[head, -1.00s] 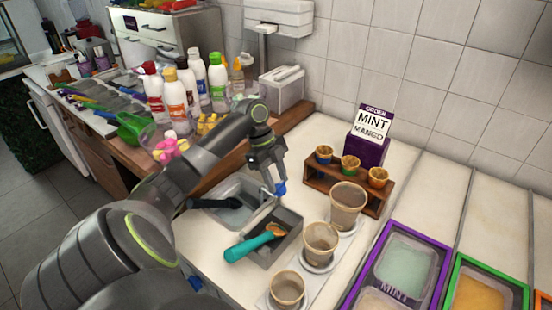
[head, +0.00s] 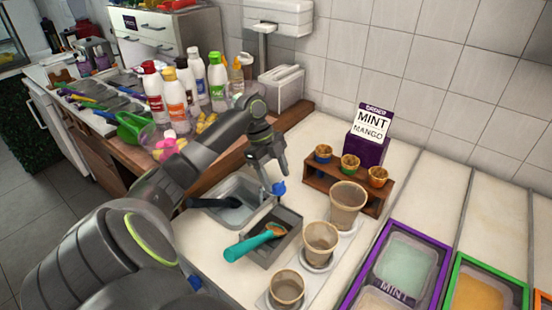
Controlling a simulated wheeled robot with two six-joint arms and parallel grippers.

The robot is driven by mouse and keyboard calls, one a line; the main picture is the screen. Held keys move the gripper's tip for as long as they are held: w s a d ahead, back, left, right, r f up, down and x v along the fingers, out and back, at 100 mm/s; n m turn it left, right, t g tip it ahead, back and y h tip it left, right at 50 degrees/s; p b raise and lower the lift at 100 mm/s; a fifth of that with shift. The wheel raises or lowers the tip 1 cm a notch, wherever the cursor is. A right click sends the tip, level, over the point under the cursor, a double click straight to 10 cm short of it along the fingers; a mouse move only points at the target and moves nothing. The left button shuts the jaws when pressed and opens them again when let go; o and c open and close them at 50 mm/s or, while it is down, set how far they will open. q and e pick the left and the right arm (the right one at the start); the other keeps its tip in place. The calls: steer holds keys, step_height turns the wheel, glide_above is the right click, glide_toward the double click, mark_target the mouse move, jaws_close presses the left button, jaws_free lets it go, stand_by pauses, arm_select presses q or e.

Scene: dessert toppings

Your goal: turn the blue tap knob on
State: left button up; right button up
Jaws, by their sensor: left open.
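The blue tap knob (head: 279,188) shows just beside the sink (head: 243,216), at its back right rim. My left gripper (head: 271,186) reaches down over the sink from the left, with its fingertips right at the knob. It is open. I cannot tell from this view whether the fingers touch the knob or stand around it. The tap's body is mostly hidden behind my gripper. My right gripper is not in view.
A grey box (head: 271,250) with a teal-handled scoop (head: 255,241) stands in front of the sink. Several cups, such as the middle cup (head: 320,241), stand to the right. A wooden cone rack (head: 326,181) is behind them. Sauce bottles (head: 175,95) crowd the back left.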

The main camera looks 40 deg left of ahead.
arm_select(q)
steer(key=p+v, duration=0.1)
steer(key=v, duration=1.5)
steer(key=shift+r, duration=0.35)
